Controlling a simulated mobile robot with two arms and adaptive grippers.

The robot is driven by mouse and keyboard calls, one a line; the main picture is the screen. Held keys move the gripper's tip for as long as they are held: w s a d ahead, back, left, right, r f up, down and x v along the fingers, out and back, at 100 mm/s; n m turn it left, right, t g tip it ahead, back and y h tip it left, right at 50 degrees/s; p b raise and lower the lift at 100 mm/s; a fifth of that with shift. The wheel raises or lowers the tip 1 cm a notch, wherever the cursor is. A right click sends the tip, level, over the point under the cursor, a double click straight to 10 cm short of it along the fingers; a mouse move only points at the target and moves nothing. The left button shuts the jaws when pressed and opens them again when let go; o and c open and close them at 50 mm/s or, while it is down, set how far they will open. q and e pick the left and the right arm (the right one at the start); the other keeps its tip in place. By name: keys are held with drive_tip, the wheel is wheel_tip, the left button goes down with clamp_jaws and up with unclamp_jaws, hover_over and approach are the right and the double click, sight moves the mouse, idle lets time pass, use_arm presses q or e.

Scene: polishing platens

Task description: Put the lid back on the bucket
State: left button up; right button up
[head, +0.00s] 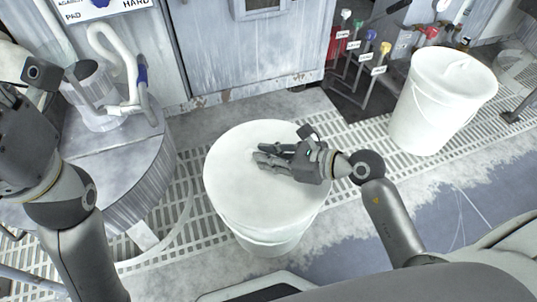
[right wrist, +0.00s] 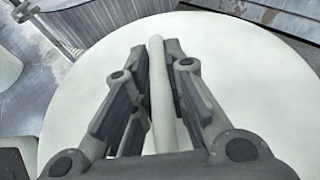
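A round white lid (head: 230,185) covers the top of the white bucket (head: 268,244) at the centre of the head view. The bucket's rim is hidden under it, and I cannot tell whether the lid rests on the rim or is just above it. My right gripper (head: 262,160) is over the lid's middle. In the right wrist view, the two fingers of this gripper (right wrist: 165,60) are closed on the lid's white bar handle (right wrist: 158,90), and the lid (right wrist: 245,70) spreads out behind them. My left gripper (head: 15,130) is at the left edge, partly cut off.
A second white bucket (head: 430,115) with a lid stands at the right. A grey round platen (head: 95,165) with hoses is at the left. Colour-topped valves (head: 365,50) stand near the grey cabinet (head: 240,50). Floor grating lies between the buckets.

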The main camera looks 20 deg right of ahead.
drive_tip(key=o, duration=0.5)
